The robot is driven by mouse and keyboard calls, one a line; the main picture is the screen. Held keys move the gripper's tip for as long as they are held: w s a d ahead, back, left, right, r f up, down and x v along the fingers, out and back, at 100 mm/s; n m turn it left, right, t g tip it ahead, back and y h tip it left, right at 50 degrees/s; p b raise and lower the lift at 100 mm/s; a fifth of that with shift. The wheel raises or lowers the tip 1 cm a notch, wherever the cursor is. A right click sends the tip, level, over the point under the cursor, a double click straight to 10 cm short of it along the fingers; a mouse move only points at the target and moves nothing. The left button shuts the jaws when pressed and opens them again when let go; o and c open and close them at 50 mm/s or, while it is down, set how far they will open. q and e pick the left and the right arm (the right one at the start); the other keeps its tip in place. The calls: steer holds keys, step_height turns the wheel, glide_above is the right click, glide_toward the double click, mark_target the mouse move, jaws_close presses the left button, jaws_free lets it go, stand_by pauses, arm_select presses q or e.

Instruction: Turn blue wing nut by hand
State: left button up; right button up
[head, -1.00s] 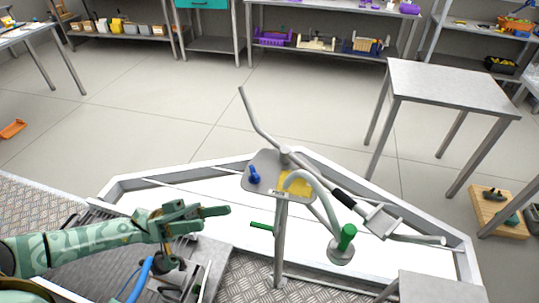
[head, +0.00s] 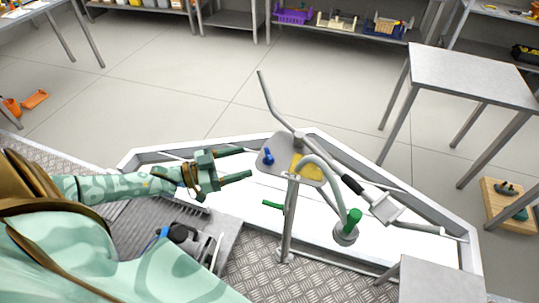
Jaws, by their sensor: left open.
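The blue wing nut (head: 268,157) stands on the left part of the press's grey top plate (head: 279,142). My left gripper (head: 248,163) is open, its two fingers pointing right toward the wing nut. The fingertips are a short way left of the nut, with nothing between them, and they do not appear to touch it. The plate sits on a grey post (head: 288,215) and also carries a yellow patch (head: 307,168). My right gripper is not in view.
A long bent lever (head: 267,100) rises behind the plate. A curved tube, a green handle (head: 352,220) and a second green handle (head: 272,204) are close by. A metal table (head: 470,72) stands at the right. Open floor (head: 170,90) lies beyond the trailer frame.

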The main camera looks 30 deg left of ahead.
mark_target(266, 155)
arm_select(q)
steer(key=x, duration=0.8)
steer(key=shift+w+d+b, duration=0.2)
steer(key=shift+d+b, duration=0.1)
steer(key=shift+b, duration=0.05)
